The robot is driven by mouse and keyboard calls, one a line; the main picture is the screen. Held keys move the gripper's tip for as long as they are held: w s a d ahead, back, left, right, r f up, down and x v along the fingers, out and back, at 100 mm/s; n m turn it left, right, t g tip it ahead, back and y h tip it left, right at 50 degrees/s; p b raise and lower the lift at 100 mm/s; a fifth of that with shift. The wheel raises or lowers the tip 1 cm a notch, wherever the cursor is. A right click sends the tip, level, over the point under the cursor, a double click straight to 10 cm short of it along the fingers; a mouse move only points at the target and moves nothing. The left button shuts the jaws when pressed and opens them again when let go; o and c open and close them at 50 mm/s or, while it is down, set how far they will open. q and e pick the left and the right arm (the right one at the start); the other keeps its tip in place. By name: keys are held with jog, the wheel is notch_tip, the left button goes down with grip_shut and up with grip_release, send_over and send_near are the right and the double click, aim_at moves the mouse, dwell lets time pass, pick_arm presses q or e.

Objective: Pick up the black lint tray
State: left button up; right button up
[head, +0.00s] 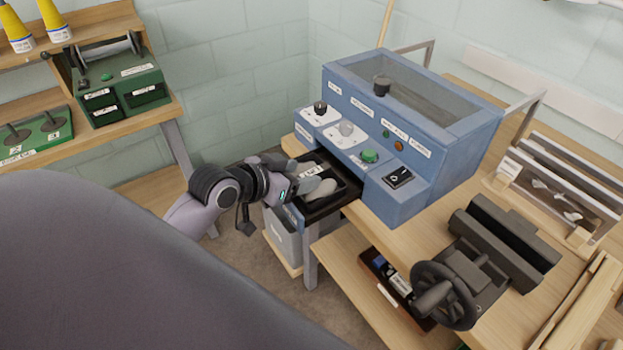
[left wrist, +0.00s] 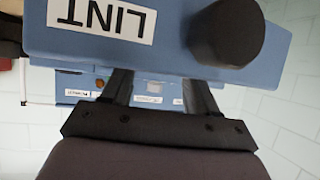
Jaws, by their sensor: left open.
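The black lint tray (head: 340,196) sticks out of the front of the blue machine (head: 420,150), with rounded grey lint (head: 322,188) showing in it. My left gripper (head: 297,184) is at the tray's outer end, partly over it; its fingers are hard to make out there. In the left wrist view, a blue front panel (left wrist: 172,40) with a white LINT label and a black knob (left wrist: 227,33) fills the top. The gripper's two dark fingers (left wrist: 160,88) stand apart, with nothing seen between them but the machine's labels behind. Their tips meet the panel's edge and look hidden. My right gripper is not in view.
The machine stands on a wooden table (head: 450,215) beside a black device with a handwheel (head: 445,295). A brown tray (head: 390,285) lies on the lower shelf. A shelf with green boxes (head: 120,85) stands at the left. Floor shows between them.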

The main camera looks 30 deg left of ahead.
pick_arm(q)
jog(key=shift+x, duration=0.95)
grip_shut()
